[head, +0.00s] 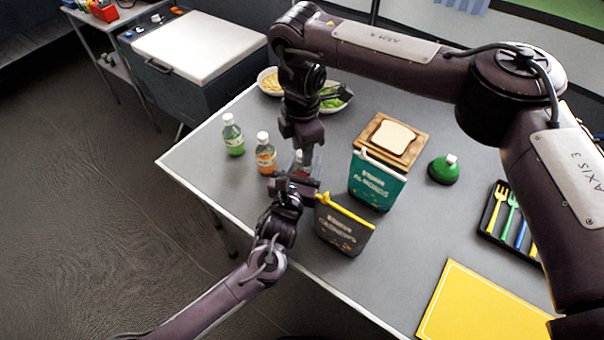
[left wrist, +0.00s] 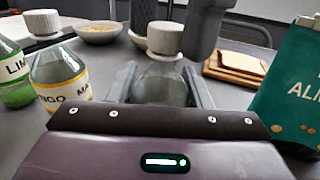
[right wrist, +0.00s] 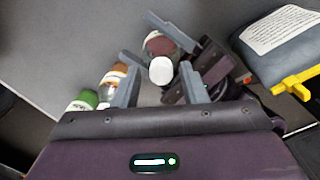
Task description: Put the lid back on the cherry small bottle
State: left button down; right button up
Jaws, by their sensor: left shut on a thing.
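The white lid (left wrist: 165,38) sits on top of the bottle's neck and looks level. In the right wrist view, the lid (right wrist: 161,70) is in front of the bottle's dark red part (right wrist: 160,44). My right gripper (right wrist: 158,72) comes from above, with its fingers apart on both sides of the lid and visible gaps. Its tips are hidden in the head view.
An orange mango bottle (head: 265,155) and a green lime bottle (head: 232,135) stand close on the left. Bowls (head: 270,82) are behind.

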jog(key=shift+o, duration=0.4)
notch_tip(320, 180, up, 12)
dwell(0.3)
pick_arm(q)
jog(key=c, duration=0.7)
grip_release()
jog(key=shift+o, duration=0.2)
jog(key=v, duration=0.7)
jog(key=shift+s+a, duration=0.15)
jog(key=shift+s, duration=0.2)
jog(key=shift+s, duration=0.1)
pick_arm(e)
jog(key=shift+s, duration=0.1)
